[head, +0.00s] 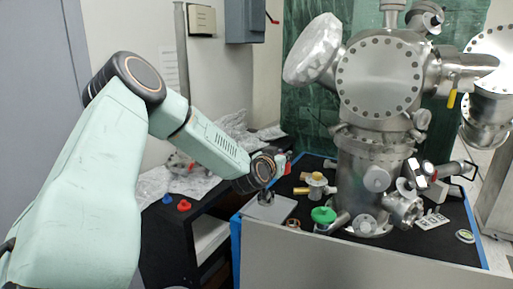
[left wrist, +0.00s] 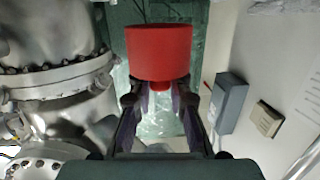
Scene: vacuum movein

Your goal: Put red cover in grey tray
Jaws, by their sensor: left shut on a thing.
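The red cover (left wrist: 158,52) is a short cylinder with a narrower stub, held between the fingers of my left gripper (left wrist: 158,98) in the left wrist view. In the head view, a bit of red (head: 288,159) shows just past my left wrist; most of it is hidden. My left gripper (head: 275,170) is largely hidden there by the wrist. It is above and a little beyond the grey tray (head: 282,209), a flat tray at the left corner of the blue-edged bench. A small metal piece appears at the tray, below my wrist.
A large steel vacuum chamber (head: 378,80) stands on the bench to the right. A green cover (head: 323,215) and brass-coloured fittings (head: 316,186) are near the tray.

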